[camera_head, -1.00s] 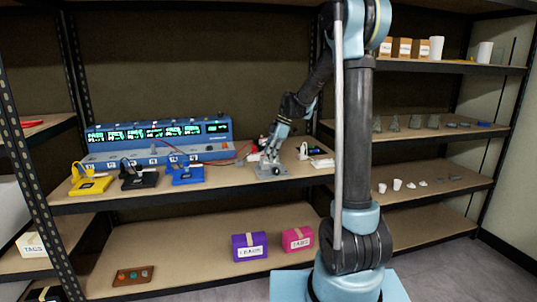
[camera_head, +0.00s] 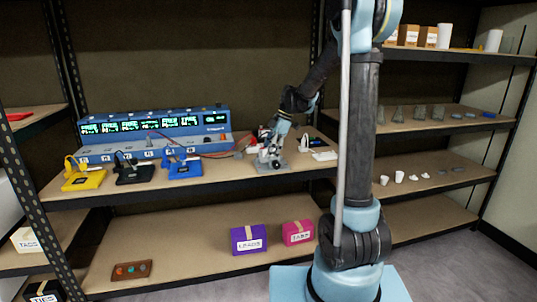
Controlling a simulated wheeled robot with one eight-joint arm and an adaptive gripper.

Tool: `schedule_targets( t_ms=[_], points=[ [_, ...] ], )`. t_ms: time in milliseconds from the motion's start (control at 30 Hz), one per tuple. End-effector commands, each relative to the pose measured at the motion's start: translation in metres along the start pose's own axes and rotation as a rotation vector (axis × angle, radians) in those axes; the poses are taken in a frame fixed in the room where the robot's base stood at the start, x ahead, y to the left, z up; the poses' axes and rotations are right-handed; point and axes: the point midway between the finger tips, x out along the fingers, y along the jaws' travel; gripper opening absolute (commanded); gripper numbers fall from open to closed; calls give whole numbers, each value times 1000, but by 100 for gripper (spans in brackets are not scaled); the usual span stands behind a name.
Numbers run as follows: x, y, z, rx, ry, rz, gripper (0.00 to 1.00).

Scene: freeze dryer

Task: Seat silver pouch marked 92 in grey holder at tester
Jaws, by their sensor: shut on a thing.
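The tester (camera_head: 152,128), a blue bench unit with several green displays, stands at the back of the middle shelf. A grey holder (camera_head: 272,163) stands to the right of the blue one on that shelf. My gripper (camera_head: 268,150) is low over the grey holder and partly blocks it. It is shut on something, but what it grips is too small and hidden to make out. I cannot see a silver pouch or the number 92, nor whether anything sits in the holder.
Yellow (camera_head: 84,178), black (camera_head: 134,171) and blue (camera_head: 183,165) holders stand left along the shelf front. A red cable (camera_head: 222,153) runs toward the grey holder. Purple (camera_head: 249,239) and pink (camera_head: 298,232) boxes are below.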

Motion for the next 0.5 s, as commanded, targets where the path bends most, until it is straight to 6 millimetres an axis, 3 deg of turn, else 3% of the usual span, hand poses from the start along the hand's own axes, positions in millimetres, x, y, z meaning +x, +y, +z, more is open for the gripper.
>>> schedule_targets(
  t_ms=[367, 500],
  points=[
    [-2, -1, -3, -2, 3, 2, 38],
    [-12, -1, -3, -1, 3, 3, 38]
  ],
)
